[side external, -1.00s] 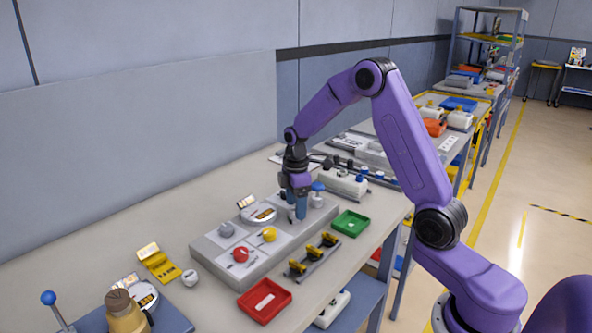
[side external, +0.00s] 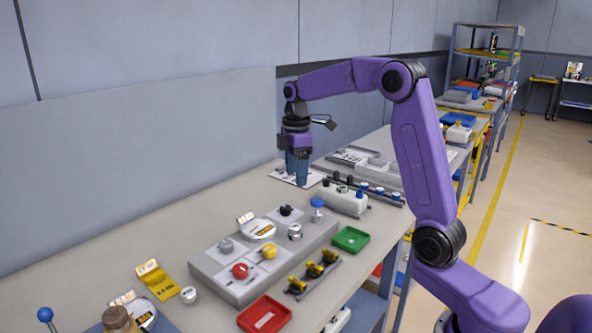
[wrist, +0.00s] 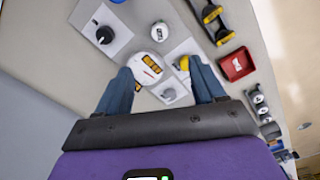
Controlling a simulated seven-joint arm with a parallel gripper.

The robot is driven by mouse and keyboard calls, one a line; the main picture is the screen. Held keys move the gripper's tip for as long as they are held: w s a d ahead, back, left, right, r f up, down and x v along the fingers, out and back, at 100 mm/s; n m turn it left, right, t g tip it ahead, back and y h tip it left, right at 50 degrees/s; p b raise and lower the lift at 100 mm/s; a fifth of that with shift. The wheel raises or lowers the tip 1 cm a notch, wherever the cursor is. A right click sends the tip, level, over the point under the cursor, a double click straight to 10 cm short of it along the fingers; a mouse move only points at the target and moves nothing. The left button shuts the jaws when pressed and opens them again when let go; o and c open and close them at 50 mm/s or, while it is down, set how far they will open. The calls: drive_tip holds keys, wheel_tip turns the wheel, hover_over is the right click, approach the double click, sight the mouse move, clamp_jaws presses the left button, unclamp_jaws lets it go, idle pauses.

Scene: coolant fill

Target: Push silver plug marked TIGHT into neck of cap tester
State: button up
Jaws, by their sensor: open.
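A silver plug (side external: 295,231) stands upright near the far right end of the grey board; it also shows in the wrist view (wrist: 159,31). Its marking is too small to read. A second small silver plug (side external: 189,294) stands on the table left of the board.
The grey board (side external: 237,291) carries red (side external: 240,271), yellow (side external: 268,251), grey (side external: 225,245) and black (side external: 285,210) knobs. A red tray (side external: 264,314), a green tray (side external: 350,239) and a white box (side external: 343,201) stand near it.

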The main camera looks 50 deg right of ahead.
drive_tip(key=shift+f, duration=0.1)
drive_tip(key=c, duration=0.4)
wheel_tip(320, 180, down, 3)
drive_tip(key=shift+w+r, duration=0.15)
clamp_jaws()
drive_tip(key=m, duration=0.1)
hover_over(295, 226)
wheel_tip(295, 226, down, 5)
drive_tip(key=shift+r, duration=0.1)
drive_tip(key=shift+f, duration=3.15)
